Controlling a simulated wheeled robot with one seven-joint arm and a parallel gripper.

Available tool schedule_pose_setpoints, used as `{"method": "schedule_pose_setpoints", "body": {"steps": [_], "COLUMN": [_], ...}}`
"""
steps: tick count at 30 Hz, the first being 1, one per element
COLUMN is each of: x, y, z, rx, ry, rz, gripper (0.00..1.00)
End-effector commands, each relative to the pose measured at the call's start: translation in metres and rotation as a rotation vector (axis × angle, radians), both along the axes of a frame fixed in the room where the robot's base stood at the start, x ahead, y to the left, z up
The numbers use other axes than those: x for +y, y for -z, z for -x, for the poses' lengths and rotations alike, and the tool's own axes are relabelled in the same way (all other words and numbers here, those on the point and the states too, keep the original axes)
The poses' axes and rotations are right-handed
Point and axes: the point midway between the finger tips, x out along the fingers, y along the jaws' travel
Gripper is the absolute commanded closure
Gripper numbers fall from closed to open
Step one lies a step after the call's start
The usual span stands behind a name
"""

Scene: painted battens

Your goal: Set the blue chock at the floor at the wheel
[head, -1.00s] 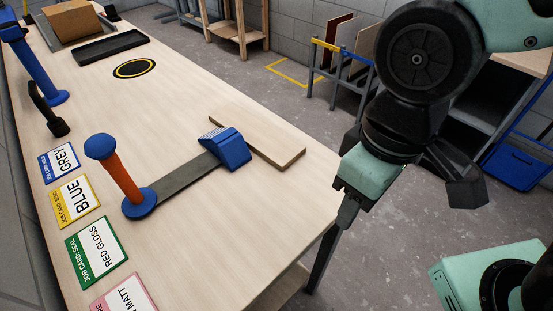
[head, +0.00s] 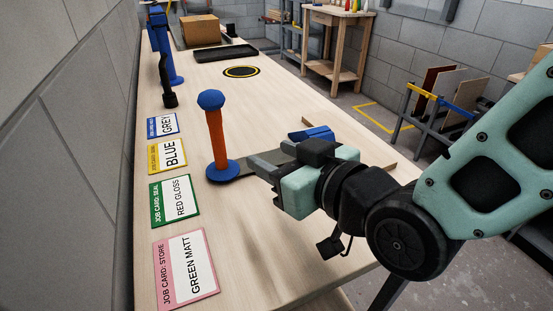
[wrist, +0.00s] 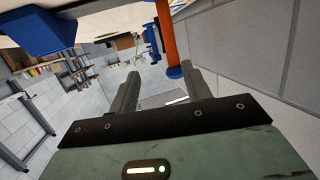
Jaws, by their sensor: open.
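A blue block (head: 312,133), possibly the chock, shows on the bench just behind my gripper, which partly hides it. In the wrist view a blue block (wrist: 37,33) is at the upper left. My gripper (head: 262,172) is over the bench to the right of an orange post with a blue top and foot (head: 215,140). In the wrist view its two fingers (wrist: 162,88) are apart with nothing between them. The post (wrist: 167,35) shows beyond them. I see no wheel apart from my own body.
Several job cards (head: 176,198) lie along the bench's left side by the wall. A black-and-yellow ring (head: 241,72), a black tray (head: 225,53) and a cardboard box (head: 200,29) are farther back. Bare floor (head: 350,103) shows beyond.

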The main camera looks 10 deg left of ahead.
Motion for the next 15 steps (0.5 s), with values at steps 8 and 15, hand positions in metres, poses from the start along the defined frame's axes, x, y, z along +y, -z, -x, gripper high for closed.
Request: {"method": "schedule_pose_setpoints", "body": {"steps": [8,15], "x": [0.01,0.035], "y": [-0.011,-0.015], "z": [-0.001,-0.024], "rx": [-0.156,-0.165], "ry": [0.017,0.018], "rz": [-0.144,-0.155], "gripper": [0.52,0.52]}}
